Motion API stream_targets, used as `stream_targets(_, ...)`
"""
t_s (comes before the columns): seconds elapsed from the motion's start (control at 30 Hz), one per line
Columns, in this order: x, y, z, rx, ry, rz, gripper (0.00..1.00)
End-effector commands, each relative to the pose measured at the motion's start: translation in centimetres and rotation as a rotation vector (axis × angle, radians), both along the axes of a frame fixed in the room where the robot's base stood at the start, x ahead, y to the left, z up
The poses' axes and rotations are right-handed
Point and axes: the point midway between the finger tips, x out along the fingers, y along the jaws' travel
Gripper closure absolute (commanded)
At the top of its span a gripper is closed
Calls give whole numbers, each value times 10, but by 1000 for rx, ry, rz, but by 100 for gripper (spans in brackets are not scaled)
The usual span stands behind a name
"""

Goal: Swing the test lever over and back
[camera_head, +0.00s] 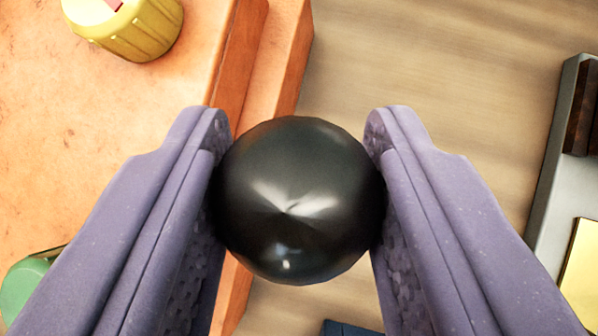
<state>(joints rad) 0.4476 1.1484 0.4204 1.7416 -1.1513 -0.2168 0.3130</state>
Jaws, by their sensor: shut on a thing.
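A glossy black ball knob (290,235), which looks like the handle end of the test lever, sits in the middle of the head camera view. My gripper (296,160) has its two purple fingers on the left and right sides of the knob, pressed against it. The gripper is shut on the knob. The rest of the lever is hidden beneath the knob, so its tilt cannot be told.
An orange block or panel (90,130) fills the left side, with a yellow ribbed knob (140,28) at its top and a green round part (30,285) at lower left. A grey-edged tray (550,190) stands at right. Bare wooden surface (430,70) lies between.

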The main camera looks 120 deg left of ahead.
Motion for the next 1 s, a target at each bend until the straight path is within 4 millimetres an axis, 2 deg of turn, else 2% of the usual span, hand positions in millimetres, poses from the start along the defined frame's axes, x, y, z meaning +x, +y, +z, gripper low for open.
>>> stream_targets(0.53,6,3,4,6,-13,2,100)
stream_targets(0.57,7,3,4,6,-13,2,53)
stream_targets(0.63,6,3,4,5,-13,2,37)
stream_targets(0.67,6,3,3,5,-11,1,34)
stream_targets(1.0,1,-1,6,1,-5,0,34)
